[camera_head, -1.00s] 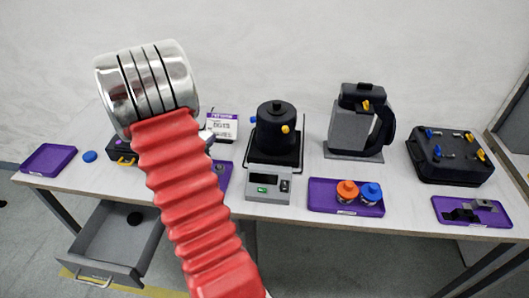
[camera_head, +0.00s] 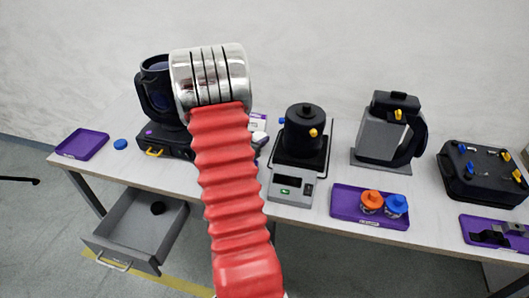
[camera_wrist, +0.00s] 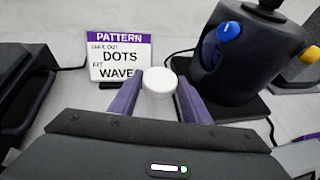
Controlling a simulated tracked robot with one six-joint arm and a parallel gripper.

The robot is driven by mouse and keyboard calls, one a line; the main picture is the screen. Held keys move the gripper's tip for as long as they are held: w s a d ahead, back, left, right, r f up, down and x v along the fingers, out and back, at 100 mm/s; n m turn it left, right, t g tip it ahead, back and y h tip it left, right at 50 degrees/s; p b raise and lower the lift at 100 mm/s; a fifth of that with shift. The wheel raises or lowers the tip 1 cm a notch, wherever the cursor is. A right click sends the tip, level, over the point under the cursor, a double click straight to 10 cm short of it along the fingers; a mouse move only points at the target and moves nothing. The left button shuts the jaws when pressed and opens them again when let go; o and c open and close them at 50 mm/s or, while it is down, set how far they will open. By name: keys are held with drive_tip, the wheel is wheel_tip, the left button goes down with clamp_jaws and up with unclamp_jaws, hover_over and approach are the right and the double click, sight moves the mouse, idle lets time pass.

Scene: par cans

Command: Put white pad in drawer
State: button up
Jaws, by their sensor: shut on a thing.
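The white pad (camera_wrist: 159,81) is round and sits between the purple fingertips of my gripper (camera_wrist: 158,94) in the wrist view. The fingers are shut on it, and it is held in front of a sign and beside a black pot. In the head view my red and silver arm hides most of the gripper. The grey drawer (camera_head: 118,252) stands open under the left part of the table, below and to the left of my gripper. A black round thing (camera_head: 158,208) lies inside it.
A "PATTERN" sign (camera_wrist: 118,62) stands behind.

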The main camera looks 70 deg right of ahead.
drive_tip(key=shift+f, duration=1.4)
drive_tip(key=shift+f, duration=2.1)
drive_tip(key=o, duration=1)
